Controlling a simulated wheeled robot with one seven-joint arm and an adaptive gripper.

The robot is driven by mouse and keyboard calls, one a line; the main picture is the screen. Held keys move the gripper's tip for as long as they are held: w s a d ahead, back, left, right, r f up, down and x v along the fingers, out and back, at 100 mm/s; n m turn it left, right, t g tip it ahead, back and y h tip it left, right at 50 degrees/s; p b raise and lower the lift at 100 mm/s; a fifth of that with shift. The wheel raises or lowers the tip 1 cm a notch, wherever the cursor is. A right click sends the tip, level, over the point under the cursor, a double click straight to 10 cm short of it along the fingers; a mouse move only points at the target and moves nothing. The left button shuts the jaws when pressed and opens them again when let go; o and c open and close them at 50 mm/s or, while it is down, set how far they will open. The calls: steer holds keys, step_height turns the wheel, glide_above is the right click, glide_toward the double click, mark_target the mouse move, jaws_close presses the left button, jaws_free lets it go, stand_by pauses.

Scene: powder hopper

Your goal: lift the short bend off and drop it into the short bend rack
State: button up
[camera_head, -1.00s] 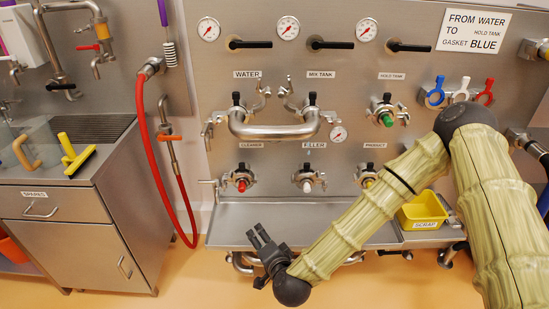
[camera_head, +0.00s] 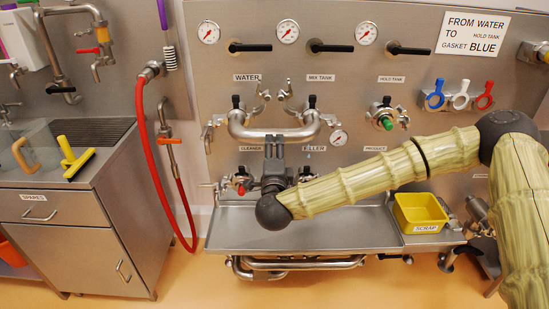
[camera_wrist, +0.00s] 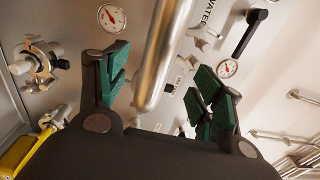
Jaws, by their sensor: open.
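The short bend (camera_head: 255,131) is a shiny U-shaped steel pipe. It spans the WATER and MIX TANK ports on the panel, with its clamps swung up at both ends. My gripper (camera_head: 274,145) points up at the middle of the bend from just below. In the wrist view the bend (camera_wrist: 165,50) runs between the green-padded fingers of my open gripper (camera_wrist: 158,85). I cannot tell whether any finger touches it. No rack labelled for short bends is readable; steel bent pipes (camera_head: 300,265) sit under the drip shelf.
The steel shelf (camera_head: 320,240) below the panel is bare. A yellow SCRAP bin (camera_head: 420,212) stands at its right.

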mark_target(274, 139)
steer(key=shift+w+r+b, duration=0.15)
steer(key=shift+w+b, duration=0.15)
steer(key=shift+w, duration=3.15)
steer(key=shift+c, duration=0.2)
jaws_close()
steer(key=shift+r, duration=0.25)
